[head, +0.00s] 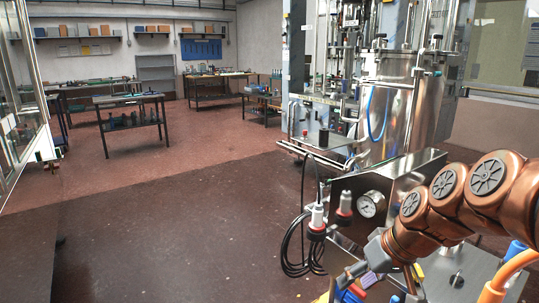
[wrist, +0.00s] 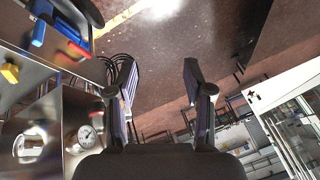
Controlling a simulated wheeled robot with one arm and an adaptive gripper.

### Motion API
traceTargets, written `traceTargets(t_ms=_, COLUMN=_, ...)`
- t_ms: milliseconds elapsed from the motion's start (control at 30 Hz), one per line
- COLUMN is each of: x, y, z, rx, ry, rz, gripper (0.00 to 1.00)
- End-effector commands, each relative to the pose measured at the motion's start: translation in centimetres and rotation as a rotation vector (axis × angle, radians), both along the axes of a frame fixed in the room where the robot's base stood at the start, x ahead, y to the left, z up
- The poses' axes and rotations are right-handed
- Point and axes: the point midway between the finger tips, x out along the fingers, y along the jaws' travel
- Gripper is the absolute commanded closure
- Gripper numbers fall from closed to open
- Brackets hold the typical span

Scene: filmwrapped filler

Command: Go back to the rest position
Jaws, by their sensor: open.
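My gripper (wrist: 158,88) shows in the wrist view with its two dark fingers spread wide apart. Nothing is between them, only the floor beyond. In the head view my gripper (head: 354,276) is partly seen at the lower right, at the end of my copper-coloured arm. It is in front of the steel machine panel and above or beside a work surface with coloured items. The exact gap to these cannot be told.
A steel filling machine (head: 405,105) with a pressure gauge (head: 371,204) and a hanging black cable (head: 290,245) stands at the right. Workbenches (head: 130,100) line the back. A glass-walled frame (head: 22,110) is at the left. The brown floor (head: 170,225) between is clear.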

Motion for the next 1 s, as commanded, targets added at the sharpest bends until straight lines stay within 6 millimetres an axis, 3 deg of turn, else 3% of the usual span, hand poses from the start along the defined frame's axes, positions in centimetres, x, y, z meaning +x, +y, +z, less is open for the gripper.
traceTargets(t_ms=33, x=-2.4, y=1.1, z=1.2, rx=-0.026, ry=0.048, rz=0.008, gripper=0.49)
traceTargets(t_ms=200, x=-10.8, y=2.4, z=1.0, rx=-0.132, ry=0.236, rz=-0.02, gripper=0.49)
traceTargets(t_ms=400, x=-19.3, y=1.3, z=1.1, rx=-0.265, ry=0.403, rz=-0.097, gripper=0.49)
traceTargets(t_ms=500, x=-22.0, y=0.5, z=1.1, rx=-0.312, ry=0.455, rz=-0.135, gripper=0.49)
traceTargets(t_ms=667, x=-24.0, y=-0.2, z=1.0, rx=-0.348, ry=0.489, rz=-0.166, gripper=0.49)
traceTargets(t_ms=1000, x=-24.1, y=-0.3, z=0.8, rx=-0.351, ry=0.493, rz=-0.169, gripper=0.49)
